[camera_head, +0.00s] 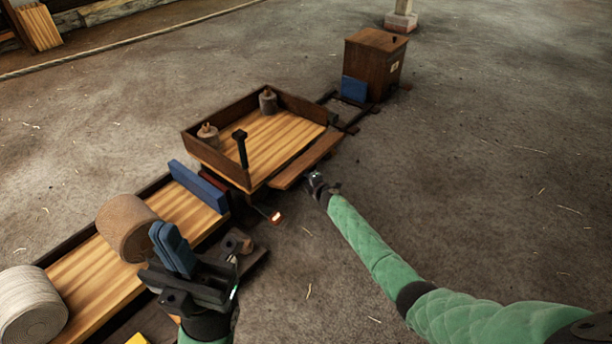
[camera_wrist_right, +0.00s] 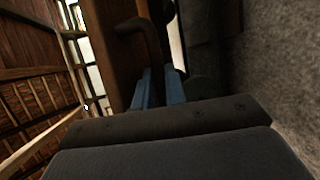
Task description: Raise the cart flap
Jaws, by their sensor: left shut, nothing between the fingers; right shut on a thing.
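The cart (camera_head: 262,144) is a wooden bed with dark raised walls on its far and left sides. Its flap (camera_head: 308,160) is a brown board along the near right side, angled outward from the bed rather than upright like the walls. My right gripper (camera_head: 316,180) is at the flap's outer edge. In the right wrist view its blue fingers (camera_wrist_right: 159,88) are shut on a dark curved handle (camera_wrist_right: 150,36) in front of a wooden board. My left gripper (camera_head: 172,246) is shut and empty, over the lower left bench, away from the flap.
Two grey weights (camera_head: 208,135) (camera_head: 268,101) and a black post (camera_head: 241,150) stand on the cart. A wooden box (camera_head: 374,63) stands behind on the rails. The floor at right is clear.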

